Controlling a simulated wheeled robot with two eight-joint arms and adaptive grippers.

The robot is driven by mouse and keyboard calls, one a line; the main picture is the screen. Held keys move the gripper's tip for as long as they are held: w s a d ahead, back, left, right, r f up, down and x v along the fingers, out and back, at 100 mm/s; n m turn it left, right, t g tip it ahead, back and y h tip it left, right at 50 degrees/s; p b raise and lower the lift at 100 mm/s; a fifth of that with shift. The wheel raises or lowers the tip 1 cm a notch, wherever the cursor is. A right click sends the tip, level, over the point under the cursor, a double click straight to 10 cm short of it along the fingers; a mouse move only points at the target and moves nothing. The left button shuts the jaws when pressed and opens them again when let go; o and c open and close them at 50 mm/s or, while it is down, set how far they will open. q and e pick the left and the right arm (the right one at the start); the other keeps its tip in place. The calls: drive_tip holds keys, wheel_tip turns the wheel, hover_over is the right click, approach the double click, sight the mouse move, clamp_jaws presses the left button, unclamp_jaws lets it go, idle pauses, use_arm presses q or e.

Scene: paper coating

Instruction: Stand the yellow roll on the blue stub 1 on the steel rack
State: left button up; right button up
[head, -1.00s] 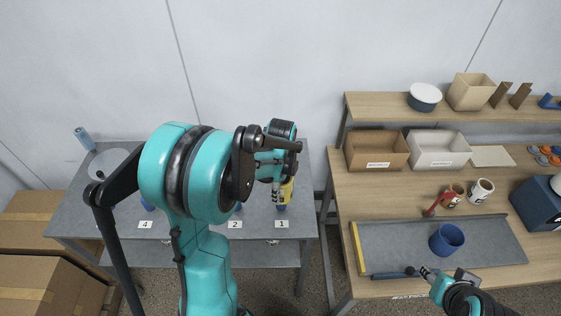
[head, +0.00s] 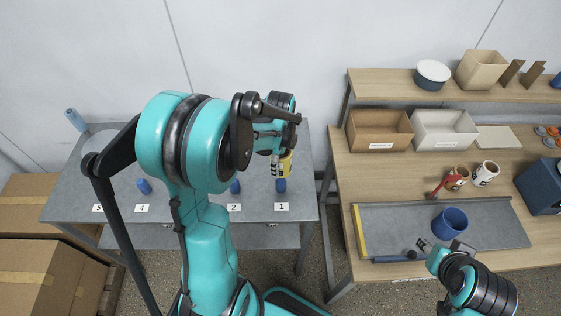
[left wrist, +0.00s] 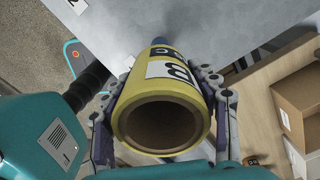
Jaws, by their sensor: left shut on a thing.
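The yellow roll (head: 286,164) has a white label with black marking. My left gripper (head: 270,160) is shut on it, with fingers on both sides in the left wrist view (left wrist: 165,110). The roll's hollow near end (left wrist: 163,125) faces that camera. Blue stub 1 (head: 281,185) stands on the steel rack (head: 255,190) behind label 1, just below the roll in the head view. A bit of blue (left wrist: 158,41) shows past the roll's far end. I cannot tell whether roll and stub touch. My right gripper (head: 443,248) looks open and empty over the wooden bench.
Other blue stubs (head: 235,186) stand along the rack, partly hidden by my left arm. The wooden bench (head: 400,190) at right holds a grey tray (head: 395,225), a blue cup (head: 450,220), mugs (head: 486,174) and bins (head: 380,130). Cardboard boxes (head: 40,260) stand at lower left.

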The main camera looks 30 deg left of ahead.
use_arm(q)
drive_tip(key=b, duration=0.3)
hover_over(280, 182)
drive_tip(key=w, duration=0.1)
drive_tip(key=shift+w+a+f, duration=0.1)
drive_tip(key=shift+a+f, duration=0.05)
drive_tip(key=shift+f, duration=1)
drive_tip(key=shift+a+f, duration=0.1)
drive_tip(key=shift+f, duration=1)
drive_tip(key=shift+b, duration=0.5)
drive_tip(key=shift+f+b, duration=3.5)
drive_tip(key=shift+f, duration=0.55)
drive_tip(key=o, duration=1.3)
drive_tip(key=shift+o, duration=0.2)
wheel_tip(280, 182, up, 12)
drive_tip(key=shift+r, duration=0.1)
